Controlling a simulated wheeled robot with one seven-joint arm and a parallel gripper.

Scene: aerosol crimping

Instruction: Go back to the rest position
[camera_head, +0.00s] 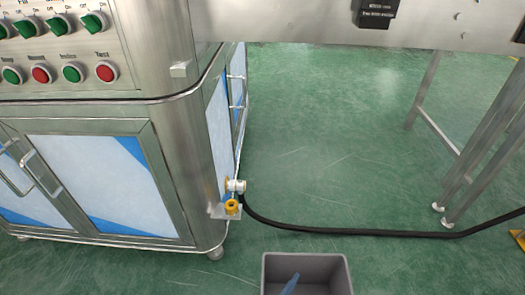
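My gripper is not in view, and no part of my arm can be made out. The view looks down at a stainless steel machine cabinet (178,150) on the left. Its control panel (60,45) carries green and red buttons and several green switches. A yellow valve handle (232,207) sits on a white fitting at the cabinet's lower right corner. A black hose (350,233) runs from the fitting along the floor to the right.
A grey bin (343,272) with a blue item (290,284) inside stands at the bottom edge. A steel beam (290,20) crosses the top, with metal legs (487,140) at right. The green floor (320,140) between cabinet and legs is clear except for the hose.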

